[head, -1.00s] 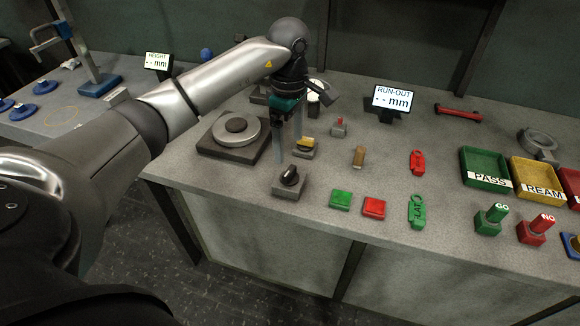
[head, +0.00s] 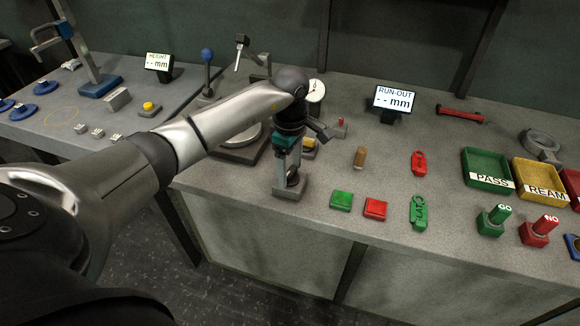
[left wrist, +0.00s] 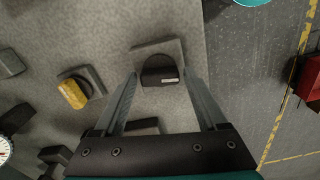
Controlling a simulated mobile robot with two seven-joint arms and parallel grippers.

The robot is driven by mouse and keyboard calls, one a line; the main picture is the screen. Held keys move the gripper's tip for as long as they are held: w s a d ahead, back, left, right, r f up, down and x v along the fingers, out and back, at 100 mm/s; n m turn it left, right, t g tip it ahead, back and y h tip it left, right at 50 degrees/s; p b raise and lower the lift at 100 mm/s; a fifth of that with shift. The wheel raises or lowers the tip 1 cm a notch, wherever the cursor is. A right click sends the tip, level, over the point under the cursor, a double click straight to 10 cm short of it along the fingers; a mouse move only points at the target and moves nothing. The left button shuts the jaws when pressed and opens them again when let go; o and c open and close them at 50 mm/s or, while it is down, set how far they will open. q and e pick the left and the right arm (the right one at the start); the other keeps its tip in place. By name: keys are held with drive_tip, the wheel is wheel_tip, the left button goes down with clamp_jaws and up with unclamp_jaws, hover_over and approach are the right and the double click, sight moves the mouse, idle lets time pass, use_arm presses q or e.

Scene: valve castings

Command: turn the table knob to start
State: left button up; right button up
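A black knob (head: 292,179) sits on a small grey base (head: 289,193) near the bench's front edge. It also shows in the left wrist view (left wrist: 160,70), with a pale mark on its right side. My left gripper (head: 287,184) points down over this knob, partly hiding it in the head view. In the left wrist view its open fingers (left wrist: 161,77) stand on either side of the knob, with gaps visible; I cannot tell how far down they reach. The round turntable (head: 240,137) lies behind, partly hidden by my left arm. My right gripper is out of view.
A yellow-topped switch (head: 309,143) stands behind the knob, also in the left wrist view (left wrist: 72,93). Green (head: 341,200) and red (head: 375,208) buttons lie to the right. The run-out display (head: 394,102) reads dashes. The bench's front edge is close to the knob.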

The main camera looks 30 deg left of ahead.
use_arm(q)
drive_tip(key=c, duration=1.1)
drive_tip(key=shift+n, duration=0.3)
drive_tip(key=n+p, duration=0.1)
drive_tip(key=n, duration=0.3)
drive_tip(key=shift+r, duration=0.1)
drive_tip(key=n+p, duration=0.1)
drive_tip(key=n, duration=0.4)
drive_tip(key=shift+n, duration=0.4)
drive_tip(key=n+p, duration=0.2)
drive_tip(key=n, duration=0.3)
drive_tip(key=n+p, duration=0.2)
drive_tip(key=n, duration=0.2)
drive_tip(key=shift+o, duration=0.2)
drive_tip(key=shift+n, duration=0.5)
